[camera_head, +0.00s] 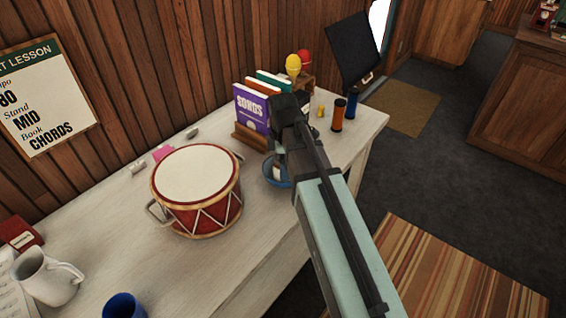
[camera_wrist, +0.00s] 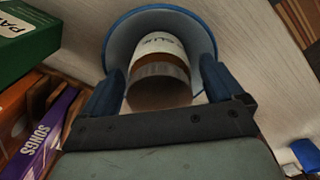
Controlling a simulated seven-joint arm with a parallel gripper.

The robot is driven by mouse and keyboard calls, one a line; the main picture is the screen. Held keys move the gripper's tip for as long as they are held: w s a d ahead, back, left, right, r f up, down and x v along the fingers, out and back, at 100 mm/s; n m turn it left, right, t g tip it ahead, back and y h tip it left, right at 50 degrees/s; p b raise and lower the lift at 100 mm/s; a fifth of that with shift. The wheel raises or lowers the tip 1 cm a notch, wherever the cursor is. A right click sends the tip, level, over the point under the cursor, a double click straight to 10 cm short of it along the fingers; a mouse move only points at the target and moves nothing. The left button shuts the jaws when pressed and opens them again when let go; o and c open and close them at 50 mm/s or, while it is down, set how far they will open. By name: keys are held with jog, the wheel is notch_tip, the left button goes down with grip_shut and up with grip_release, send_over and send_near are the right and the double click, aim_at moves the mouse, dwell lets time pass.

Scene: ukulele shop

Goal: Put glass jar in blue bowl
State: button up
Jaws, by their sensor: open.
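The blue bowl (camera_wrist: 120,42) stands on the table beside the book rack; in the head view the bowl (camera_head: 271,181) is partly hidden by my arm. The glass jar (camera_wrist: 160,66), with a white printed label and brown contents, appears to be inside the bowl. Only a pale bit of it shows in the head view. My gripper (camera_wrist: 160,85) is open, with one dark blue finger on either side of the jar. Whether the fingers touch the jar or bowl cannot be told. In the head view my gripper (camera_head: 280,150) is above the bowl, its fingertips mostly hidden.
A red drum (camera_head: 197,191) stands left of the bowl. A rack with a purple songbook (camera_head: 252,108) is just behind it. Shakers (camera_head: 293,65) and small cylinders (camera_head: 337,115) stand at the right end. A white mug (camera_head: 47,277) and a blue cup (camera_head: 123,306) are front left.

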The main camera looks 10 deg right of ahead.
notch_tip(320, 180, up, 12)
jog(key=shift+f, duration=0.1)
dwell(0.5)
